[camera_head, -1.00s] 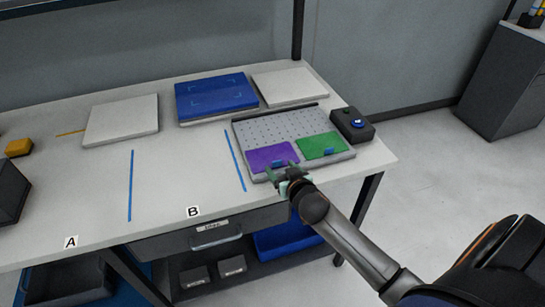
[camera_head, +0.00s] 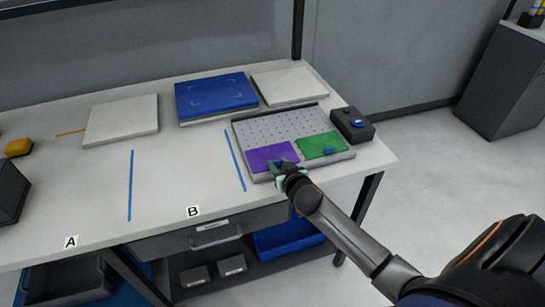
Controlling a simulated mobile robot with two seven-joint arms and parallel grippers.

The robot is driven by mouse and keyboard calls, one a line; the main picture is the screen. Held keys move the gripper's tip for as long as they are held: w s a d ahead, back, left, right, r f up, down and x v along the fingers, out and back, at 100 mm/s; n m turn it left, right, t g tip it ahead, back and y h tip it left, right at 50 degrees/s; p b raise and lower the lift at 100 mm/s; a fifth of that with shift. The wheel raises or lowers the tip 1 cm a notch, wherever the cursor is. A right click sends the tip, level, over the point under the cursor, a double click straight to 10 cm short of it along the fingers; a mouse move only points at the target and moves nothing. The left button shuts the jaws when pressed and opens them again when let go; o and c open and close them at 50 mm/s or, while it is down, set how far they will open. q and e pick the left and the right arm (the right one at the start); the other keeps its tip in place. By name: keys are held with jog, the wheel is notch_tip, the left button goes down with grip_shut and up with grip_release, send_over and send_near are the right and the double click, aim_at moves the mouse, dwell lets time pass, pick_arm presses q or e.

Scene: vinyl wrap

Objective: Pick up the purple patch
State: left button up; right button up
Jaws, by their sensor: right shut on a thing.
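The purple patch (camera_head: 268,156) lies flat on the front left of a grey perforated plate (camera_head: 283,125), beside a green patch (camera_head: 322,145). My right gripper (camera_head: 279,166) is at the front edge of the purple patch, shut on that edge where its blue tab was. The tab is now mostly hidden by the fingers. The patch still appears to lie on the plate. My left gripper is not in view.
A dark box with a blue button (camera_head: 353,124) stands right of the plate. Behind are a blue panel (camera_head: 214,97) and white panels (camera_head: 290,87) (camera_head: 121,120). Blue lines mark the table; its middle left is clear. A drawer (camera_head: 215,234) sits below the front edge.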

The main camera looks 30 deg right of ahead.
grip_shut()
jog(key=shift+r, duration=0.1)
